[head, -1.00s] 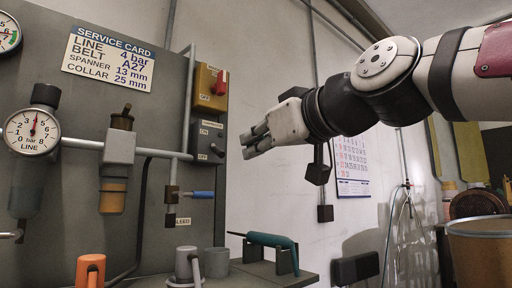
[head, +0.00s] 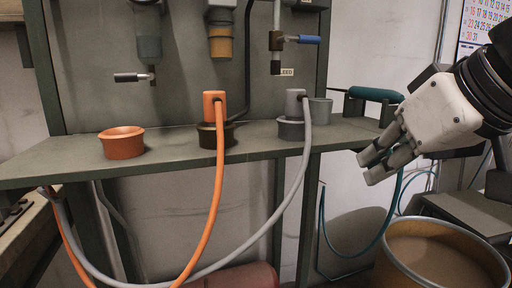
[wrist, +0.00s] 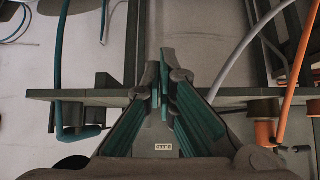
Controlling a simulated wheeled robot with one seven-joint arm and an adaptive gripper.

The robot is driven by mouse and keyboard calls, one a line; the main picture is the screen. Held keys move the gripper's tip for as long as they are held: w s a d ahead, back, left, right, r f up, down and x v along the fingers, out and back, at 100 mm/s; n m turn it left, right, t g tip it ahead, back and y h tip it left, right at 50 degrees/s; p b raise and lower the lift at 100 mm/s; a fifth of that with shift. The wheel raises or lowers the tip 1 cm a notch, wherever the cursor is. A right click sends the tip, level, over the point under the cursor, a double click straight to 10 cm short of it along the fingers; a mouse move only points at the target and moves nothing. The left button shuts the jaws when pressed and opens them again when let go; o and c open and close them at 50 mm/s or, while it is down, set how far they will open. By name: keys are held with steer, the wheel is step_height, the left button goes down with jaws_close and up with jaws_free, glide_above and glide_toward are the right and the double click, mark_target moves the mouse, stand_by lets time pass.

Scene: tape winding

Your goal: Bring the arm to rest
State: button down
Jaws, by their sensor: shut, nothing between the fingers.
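My gripper (head: 370,167) is at the right of the head view, shut and empty, with its fingers pointing down and left. It appears in front of the right end of the bench shelf (head: 258,142), below the teal-handled tool on its stand (head: 374,94). In the wrist view my gripper's fingers (wrist: 165,78) come together over the shelf edge, with nothing between them. My arm comes in from the right edge of the head view, and most of it is out of frame.
An orange cup (head: 121,143), an orange plug (head: 215,105) and a grey plug (head: 296,103) stand along the shelf. Orange (head: 215,200) and grey (head: 299,182) hoses hang in front. An open drum (head: 440,262) stands below my gripper. A teal hose (head: 322,225) loops under the shelf.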

steer(key=s+d+f+m+g+h, duration=0.15)
steer(key=s+f+g, duration=0.25)
steer(key=s+f, duration=0.55)
steer(key=s+d+f+m+g+h, duration=0.1)
steer(key=s+d+f+m+g, duration=0.1)
steer(key=s+f+g, duration=0.55)
step_height(320, 180, up, 36)
steer(key=s+t+p, duration=0.2)
steer(key=t+p, duration=0.5)
steer(key=p, duration=2.9)
steer(key=shift+w+a+r, duration=0.1)
